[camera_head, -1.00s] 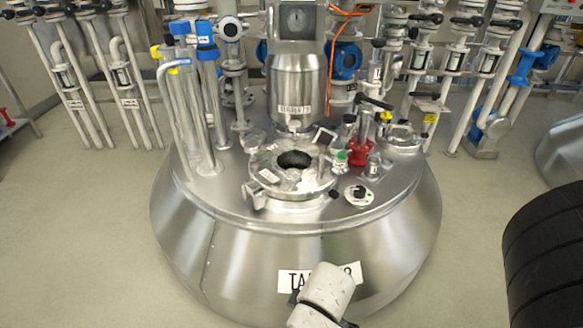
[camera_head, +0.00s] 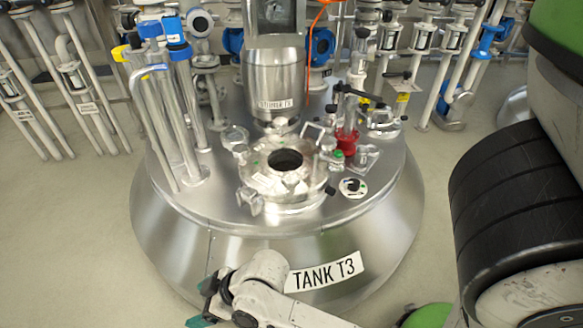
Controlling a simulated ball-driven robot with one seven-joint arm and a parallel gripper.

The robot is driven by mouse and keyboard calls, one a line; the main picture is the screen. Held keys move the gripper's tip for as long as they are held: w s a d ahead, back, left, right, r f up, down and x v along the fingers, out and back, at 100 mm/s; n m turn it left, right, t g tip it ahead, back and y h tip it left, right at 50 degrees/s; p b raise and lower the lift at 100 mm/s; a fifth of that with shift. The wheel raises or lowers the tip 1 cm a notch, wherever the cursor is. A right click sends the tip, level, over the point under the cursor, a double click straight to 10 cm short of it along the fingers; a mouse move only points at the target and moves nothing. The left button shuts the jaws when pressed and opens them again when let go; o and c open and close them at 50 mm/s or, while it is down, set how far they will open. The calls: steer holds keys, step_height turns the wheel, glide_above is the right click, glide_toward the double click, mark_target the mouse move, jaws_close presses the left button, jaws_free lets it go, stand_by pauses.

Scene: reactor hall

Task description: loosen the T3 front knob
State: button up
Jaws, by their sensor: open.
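Tank T3 (camera_head: 160,235) is a wide steel vessel with a "TANK T3" label (camera_head: 326,271) on its front. On its top, a round manway (camera_head: 268,187) shows a dark round opening (camera_head: 286,160). A small metal clamp knob (camera_head: 250,202) sits at the manway's front left rim; I take it to be the front knob, and its fine shape is blurred. My gripper (camera_head: 204,303), with teal fingertips, is low at the bottom, in front of the tank and well below the knob. It is open, apart from the knob, and nothing shows between its fingers.
Tall pipes with blue and yellow caps (camera_head: 178,100) rise at the tank's left. A steel mixer drive (camera_head: 274,80) stands behind the manway. A red valve (camera_head: 346,143) and a round white-and-black fitting (camera_head: 352,187) are to its right. Floor (camera_head: 60,220) at left is clear.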

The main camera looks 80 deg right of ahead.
steer(key=w+d+r+m+t+h+p, duration=0.2)
steer(key=w+d+r+t+p, duration=0.15)
steer(key=w+r+t, duration=0.5)
steer(key=w+d+r+m+t+h+p, duration=0.1)
steer(key=w+d+r+m+h+p, duration=0.2)
steer(key=d+r+m+h, duration=0.45)
steer(key=m+g+h+p, duration=0.8)
steer(key=m+g, duration=0.8)
steer(key=g, duration=1.1)
glide_toward(297, 172)
steer(key=shift+t+h, duration=0.25)
steer(key=shift+h, duration=0.5)
steer(key=x, duration=0.3)
steer(key=b+x, duration=0.1)
steer(key=x, duration=0.2)
steer(key=f+b+x, duration=0.1)
steer(key=x, duration=0.2)
steer(key=shift+s+d+f, duration=0.15)
steer(key=shift+s, duration=0.15)
steer(key=shift+c, duration=0.5)
